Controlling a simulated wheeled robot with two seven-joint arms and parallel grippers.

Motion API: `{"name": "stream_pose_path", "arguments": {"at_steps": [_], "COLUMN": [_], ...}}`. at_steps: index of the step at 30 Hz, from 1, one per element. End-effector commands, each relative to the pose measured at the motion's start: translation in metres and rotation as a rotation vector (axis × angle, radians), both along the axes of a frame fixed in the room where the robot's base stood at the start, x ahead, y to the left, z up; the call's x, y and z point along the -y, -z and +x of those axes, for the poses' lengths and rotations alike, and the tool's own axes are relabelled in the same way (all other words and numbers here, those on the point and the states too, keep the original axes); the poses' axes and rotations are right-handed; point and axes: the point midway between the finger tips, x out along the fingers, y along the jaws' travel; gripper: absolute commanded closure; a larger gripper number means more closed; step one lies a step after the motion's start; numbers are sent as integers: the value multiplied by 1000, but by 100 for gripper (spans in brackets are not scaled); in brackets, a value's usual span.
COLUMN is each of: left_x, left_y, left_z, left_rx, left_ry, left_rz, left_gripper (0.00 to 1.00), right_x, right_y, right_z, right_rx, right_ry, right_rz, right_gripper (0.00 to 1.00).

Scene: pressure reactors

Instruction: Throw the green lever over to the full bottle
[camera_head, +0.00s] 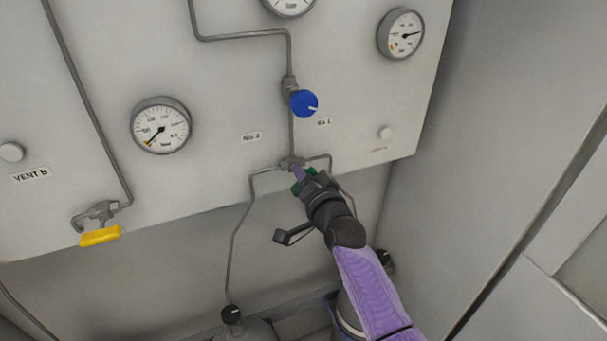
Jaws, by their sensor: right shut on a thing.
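The green lever (309,172) sits on a pipe junction below the blue knob, low on the white panel. It is mostly hidden by my right gripper (303,179), which is shut on it. My right arm comes up from the bottom right. Two gas bottles show only in part at the bottom: one under a black valve knob (231,314), and one (348,314) partly behind my arm. I cannot tell from the bottles themselves which is full. My left gripper is out of view.
The panel carries a blue knob (304,103), a left gauge (161,125) with its needle pointing low left, a right gauge (400,33) with its needle pointing right, and a yellow handle (100,236). Thin pipes run from the junction to the bottles. A grey wall stands at the right.

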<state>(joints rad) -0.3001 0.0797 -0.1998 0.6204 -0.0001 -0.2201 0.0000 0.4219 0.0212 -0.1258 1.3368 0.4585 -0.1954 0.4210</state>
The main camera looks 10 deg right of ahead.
Motion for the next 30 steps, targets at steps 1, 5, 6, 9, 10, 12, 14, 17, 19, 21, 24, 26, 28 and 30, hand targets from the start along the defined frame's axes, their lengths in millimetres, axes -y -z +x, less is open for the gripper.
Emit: {"name": "stream_pose_path", "arguments": {"at_steps": [1,5,6,9,10,12,14,17,19,21,24,26,28,30], "left_x": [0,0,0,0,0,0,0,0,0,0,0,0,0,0], "left_y": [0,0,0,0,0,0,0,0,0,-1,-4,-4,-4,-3], "left_z": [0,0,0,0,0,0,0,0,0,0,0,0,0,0], "left_rx": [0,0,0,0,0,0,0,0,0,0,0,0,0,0], "left_ry": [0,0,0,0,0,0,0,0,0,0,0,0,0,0], "left_rz": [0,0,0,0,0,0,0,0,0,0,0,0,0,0], "left_gripper": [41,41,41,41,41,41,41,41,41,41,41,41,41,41], "right_x": [0,0,0,0,0,0,0,0,0,1,4,7,10,13], "right_y": [1,1,1,0,0,0,0,0,0,0,0,1,1,2], "right_z": [0,0,0,0,0,0,0,0,-1,-7,-23,-37,-52,-67], "right_rx": [-2,-2,-2,-2,-1,-1,-1,0,0,0,-1,-1,-1,-2], "right_ry": [0,0,0,0,-1,-1,-1,0,0,0,0,0,0,1], "right_rz": [2,2,2,1,1,1,0,0,0,1,0,-1,-1,0], "right_gripper": [100,100,72,51,46,46,46,46,46,46,46,46,46,46]}}
